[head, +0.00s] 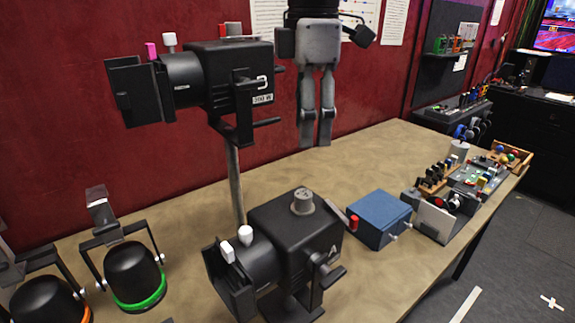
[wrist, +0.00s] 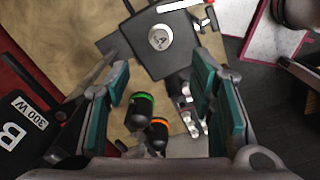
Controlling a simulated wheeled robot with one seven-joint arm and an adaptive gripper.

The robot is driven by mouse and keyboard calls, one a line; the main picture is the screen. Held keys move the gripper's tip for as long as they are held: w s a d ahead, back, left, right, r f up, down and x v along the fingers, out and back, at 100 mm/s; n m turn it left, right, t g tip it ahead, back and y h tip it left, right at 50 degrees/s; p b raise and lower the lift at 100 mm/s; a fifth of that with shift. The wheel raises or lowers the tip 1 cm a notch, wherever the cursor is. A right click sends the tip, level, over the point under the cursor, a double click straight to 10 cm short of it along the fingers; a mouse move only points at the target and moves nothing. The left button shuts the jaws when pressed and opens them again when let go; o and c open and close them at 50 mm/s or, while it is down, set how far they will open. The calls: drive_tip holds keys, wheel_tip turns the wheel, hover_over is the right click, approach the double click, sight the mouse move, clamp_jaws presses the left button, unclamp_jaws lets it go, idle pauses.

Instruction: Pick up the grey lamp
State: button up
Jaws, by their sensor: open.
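No lamp body is plainly grey. A small grey cylinder (head: 302,201) stands upright on top of the black box-shaped lamp A (head: 290,235). In the wrist view the grey round top (wrist: 160,38) shows on the black housing (wrist: 150,58), beyond my fingertips. My gripper (head: 316,142) points down above the table, above and slightly right of the grey cylinder in the head view. In the wrist view my gripper (wrist: 163,75) has its teal-padded fingers spread apart, with nothing held between them.
Black lamp B (head: 222,75) stands on a pole left of my gripper. Lamps with a green ring (head: 135,275) and an orange ring (head: 50,300) stand front left. A blue box (head: 378,218) and small consoles (head: 465,180) are to the right. The table behind is bare.

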sight(304, 194)
wheel_tip(304, 194, down, 14)
drive_tip(key=shift+a+r+p, duration=0.1)
drive_tip(key=shift+a+p, duration=0.05)
drive_tip(key=shift+p, duration=0.7)
clamp_jaws()
